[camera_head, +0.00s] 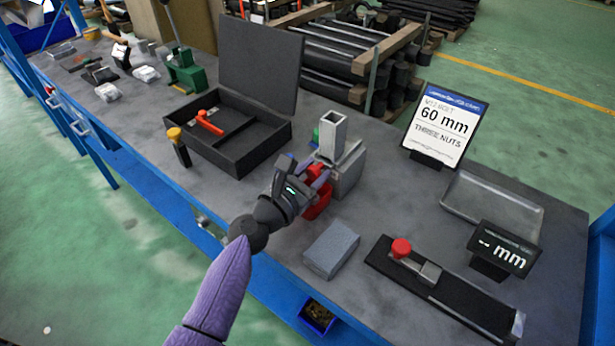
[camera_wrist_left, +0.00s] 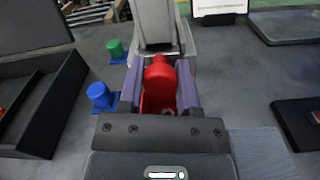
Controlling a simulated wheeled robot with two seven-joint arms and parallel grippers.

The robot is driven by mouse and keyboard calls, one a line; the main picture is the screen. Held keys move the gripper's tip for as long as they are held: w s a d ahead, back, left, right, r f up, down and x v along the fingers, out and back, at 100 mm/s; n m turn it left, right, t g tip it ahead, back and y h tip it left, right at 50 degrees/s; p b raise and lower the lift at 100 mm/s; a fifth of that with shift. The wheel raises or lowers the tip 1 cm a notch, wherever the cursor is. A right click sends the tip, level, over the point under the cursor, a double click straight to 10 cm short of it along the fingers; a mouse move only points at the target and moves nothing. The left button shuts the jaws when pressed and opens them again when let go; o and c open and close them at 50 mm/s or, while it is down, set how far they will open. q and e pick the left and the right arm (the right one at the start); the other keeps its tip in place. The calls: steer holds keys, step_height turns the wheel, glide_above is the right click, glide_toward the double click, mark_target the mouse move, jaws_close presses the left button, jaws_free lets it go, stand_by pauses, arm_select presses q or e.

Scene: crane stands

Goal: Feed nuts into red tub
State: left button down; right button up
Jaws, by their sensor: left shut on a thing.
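A grey dispenser with a square upright chute (camera_head: 332,137) stands mid-bench; it also shows in the left wrist view (camera_wrist_left: 155,22). At its front is a red part (camera_head: 318,205), which shows in the left wrist view (camera_wrist_left: 160,82) with a rounded top and a hollow below. I cannot tell whether this is the red tub or a red knob in front of it. My left gripper (camera_head: 318,178) is shut on the red part, with one purple finger at each side. No loose nuts can be made out there. My right gripper is not in view.
An open black case (camera_head: 210,157) lies left of the dispenser. A grey block (camera_head: 331,249), a slide gauge with a red knob (camera_head: 401,248), a sign reading 60 mm, three nuts (camera_head: 446,122), and an empty tray (camera_head: 492,205) stand right. A blue bin (camera_head: 318,316) hangs below.

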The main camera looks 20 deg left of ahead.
arm_select(q)
steer(key=shift+w+d, duration=0.1)
steer(key=shift+w, duration=0.25)
steer(key=shift+c, duration=1.5)
jaws_free()
steer(key=v, duration=1)
